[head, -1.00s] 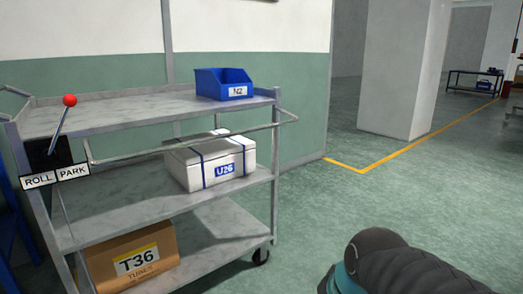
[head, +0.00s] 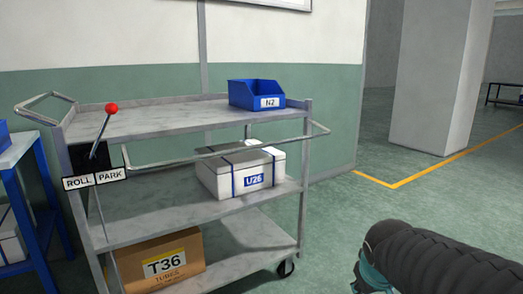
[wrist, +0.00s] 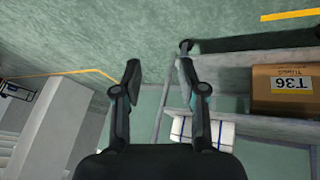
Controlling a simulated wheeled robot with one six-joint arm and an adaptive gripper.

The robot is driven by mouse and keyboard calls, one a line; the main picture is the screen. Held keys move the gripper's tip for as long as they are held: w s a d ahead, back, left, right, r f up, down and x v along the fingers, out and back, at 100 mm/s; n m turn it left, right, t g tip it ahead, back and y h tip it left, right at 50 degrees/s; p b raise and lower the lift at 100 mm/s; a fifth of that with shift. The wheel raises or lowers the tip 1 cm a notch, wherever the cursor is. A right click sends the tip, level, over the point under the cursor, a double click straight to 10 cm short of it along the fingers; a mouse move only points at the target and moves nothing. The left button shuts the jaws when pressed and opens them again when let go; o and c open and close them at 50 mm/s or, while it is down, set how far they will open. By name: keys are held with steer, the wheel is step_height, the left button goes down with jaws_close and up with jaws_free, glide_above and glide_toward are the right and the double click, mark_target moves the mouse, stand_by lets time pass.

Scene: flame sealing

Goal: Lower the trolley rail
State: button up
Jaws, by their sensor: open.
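The grey metal trolley (head: 140,122) stands against the wall in the head view. Its rail (head: 220,150) is a thin metal bar running along the front, below the top shelf and in front of the white box. A red-knobbed lever (head: 103,130) leans up and to the right at the left end, above the ROLL and PARK labels. My gripper (wrist: 160,76) is open and empty in the wrist view, apart from the trolley. The lower shelf and a wheel show beyond it there. Only part of my arm shows in the head view, lower right; the fingers are hidden.
The trolley holds a blue N2 bin (head: 256,95), a white U26 box (head: 222,180) and a cardboard T36 box (head: 165,262). A blue-legged table (head: 48,215) stands close on the left. A pillar (head: 432,75) is at right. Green floor is free before the trolley.

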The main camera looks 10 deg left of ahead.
steer(key=w+a+r+n+t, duration=0.2)
steer(key=w+n, duration=0.1)
steer(key=w, duration=0.5)
steer(key=w+a+r+n+t, duration=0.1)
steer(key=w+r+n+t, duration=0.15)
steer(key=w, duration=0.65)
steer(key=n+t+y, duration=0.3)
steer(key=n+y, duration=1)
steer(key=n, duration=0.4)
glide_toward(259, 147)
steer(key=shift+t+h, duration=0.25)
steer(key=shift+h, duration=0.05)
steer(key=x, duration=1)
steer(key=shift+w+a+f+p, duration=0.1)
steer(key=shift+w+a+p, duration=0.05)
steer(key=shift+a+p, duration=0.25)
jaws_close()
